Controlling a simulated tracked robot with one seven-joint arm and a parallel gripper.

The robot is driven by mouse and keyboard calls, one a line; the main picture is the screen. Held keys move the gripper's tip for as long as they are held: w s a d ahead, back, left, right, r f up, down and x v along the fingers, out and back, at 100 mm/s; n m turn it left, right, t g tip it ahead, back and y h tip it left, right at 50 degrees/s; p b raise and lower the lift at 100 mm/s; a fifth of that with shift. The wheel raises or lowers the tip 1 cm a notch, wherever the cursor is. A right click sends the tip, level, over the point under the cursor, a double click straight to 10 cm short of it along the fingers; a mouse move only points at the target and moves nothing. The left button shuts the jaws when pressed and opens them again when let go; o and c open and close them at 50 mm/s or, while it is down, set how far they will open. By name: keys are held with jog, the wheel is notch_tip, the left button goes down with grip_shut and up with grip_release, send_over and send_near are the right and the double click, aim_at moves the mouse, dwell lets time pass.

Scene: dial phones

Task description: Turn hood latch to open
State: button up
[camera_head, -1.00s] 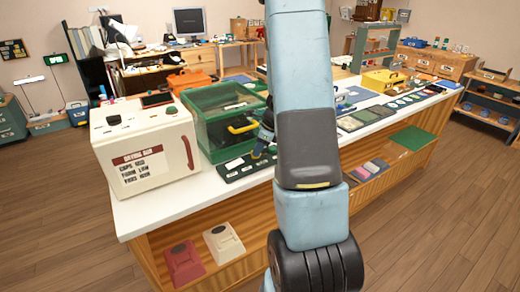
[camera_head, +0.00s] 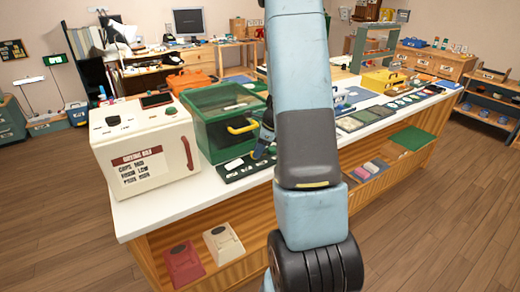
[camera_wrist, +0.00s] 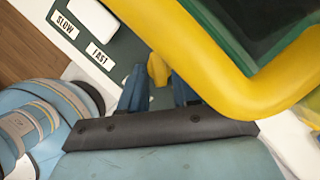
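The hood is a green case with clear panels (camera_head: 205,128) on the white counter, right of a white box. A thick yellow handle (camera_head: 242,129) is on its front; it crosses the upper right of the wrist view (camera_wrist: 215,75). A small yellow knob (camera_wrist: 158,69), seemingly the latch, shows low beside the handle. My gripper (camera_wrist: 158,90) has its two blue fingers on either side of this knob, with a gap between them. I cannot tell whether they touch it. In the head view my gripper is small and partly hidden by my arm, just right of the hood.
A white box with a red handle (camera_head: 146,150) stands left. Trays and a yellow case (camera_head: 383,81) line the counter to the right.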

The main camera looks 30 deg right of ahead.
jog(key=shift+o, duration=0.8)
jog(key=shift+r, duration=0.1)
jog(key=v, duration=1.3)
jog(key=shift+d+r, duration=0.15)
jog(key=shift+r, duration=0.15)
